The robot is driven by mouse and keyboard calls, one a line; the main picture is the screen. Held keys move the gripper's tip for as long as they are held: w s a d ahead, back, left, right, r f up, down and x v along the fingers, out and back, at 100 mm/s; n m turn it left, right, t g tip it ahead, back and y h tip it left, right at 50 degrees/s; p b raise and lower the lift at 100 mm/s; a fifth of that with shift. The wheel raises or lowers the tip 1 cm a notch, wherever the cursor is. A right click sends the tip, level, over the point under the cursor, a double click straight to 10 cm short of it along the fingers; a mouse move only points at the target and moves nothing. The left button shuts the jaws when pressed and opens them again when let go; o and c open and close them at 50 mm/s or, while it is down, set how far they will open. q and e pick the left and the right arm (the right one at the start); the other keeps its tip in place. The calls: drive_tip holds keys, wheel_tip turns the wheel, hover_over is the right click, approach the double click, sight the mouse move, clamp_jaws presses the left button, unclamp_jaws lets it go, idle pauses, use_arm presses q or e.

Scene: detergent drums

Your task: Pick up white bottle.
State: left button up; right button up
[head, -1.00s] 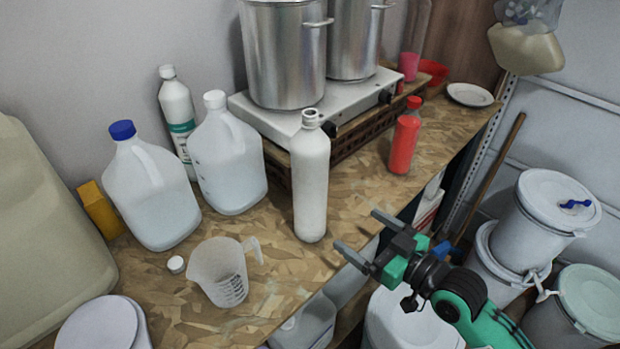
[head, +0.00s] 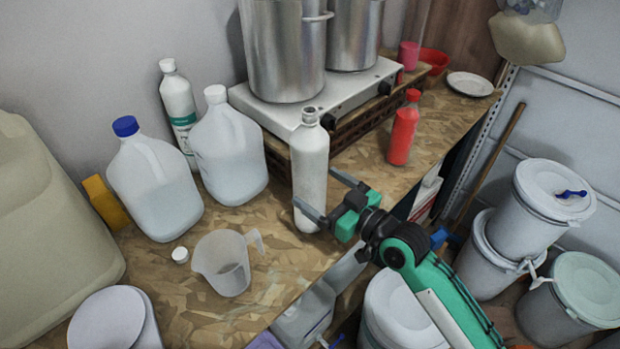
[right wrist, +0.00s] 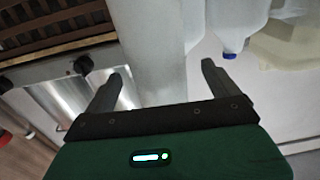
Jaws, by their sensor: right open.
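The white bottle (head: 310,165), tall and slim with an open neck, stands upright on the wooden worktop in front of the stove. My right gripper (head: 319,197) is open at the lower half of the bottle, its fingers spread to either side in the head view. In the right wrist view the white bottle (right wrist: 152,50) rises between the two fingers of the right gripper (right wrist: 160,80). I cannot tell whether a finger touches it. My left gripper is not in view.
A measuring jug (head: 222,262), a blue-capped jug (head: 155,185), a white-capped jug (head: 230,150) and a green-labelled bottle (head: 178,105) stand left of it. A red bottle (head: 402,135) stands right. The stove (head: 360,95) with steel pots is close behind. White drums (head: 550,200) stand lower right.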

drive_tip(key=p+x, duration=0.1)
drive_tip(key=x, duration=0.3)
drive_tip(key=shift+w, duration=0.15)
drive_tip(key=shift+d, duration=0.1)
drive_tip(key=c, duration=1.6)
drive_tip(key=shift+r, duration=0.1)
drive_tip(key=shift+c, duration=0.9)
wheel_tip(320, 180, up, 20)
drive_tip(key=shift+f+b, duration=0.1)
drive_tip(key=shift+b, duration=0.85)
